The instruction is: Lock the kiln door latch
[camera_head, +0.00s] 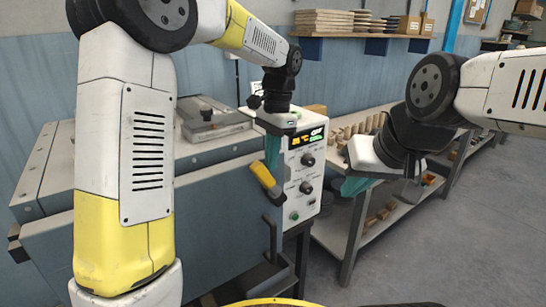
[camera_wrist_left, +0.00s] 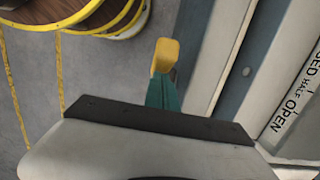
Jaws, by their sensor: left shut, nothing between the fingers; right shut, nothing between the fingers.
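The kiln (camera_head: 215,210) is a big grey box at the left and middle of the head view. The yellow latch handle (camera_head: 262,174) with a dark lower end stands tilted at its front right corner. It also shows in the left wrist view (camera_wrist_left: 165,54). My left gripper (camera_head: 272,152), with teal fingers, is shut and empty, with its tips right at the yellow handle; I cannot tell whether they touch. The fingers also show in the left wrist view (camera_wrist_left: 162,95). My right gripper (camera_head: 355,186) is shut and empty, well to the right of the kiln.
A control box (camera_head: 303,165) with a lit display and knobs stands behind the latch. A black bar handle (camera_head: 271,240) is lower on the kiln front. A bench (camera_head: 345,235) with shelves stands at right. A label reading HALF OPEN (camera_wrist_left: 298,100) shows in the wrist view.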

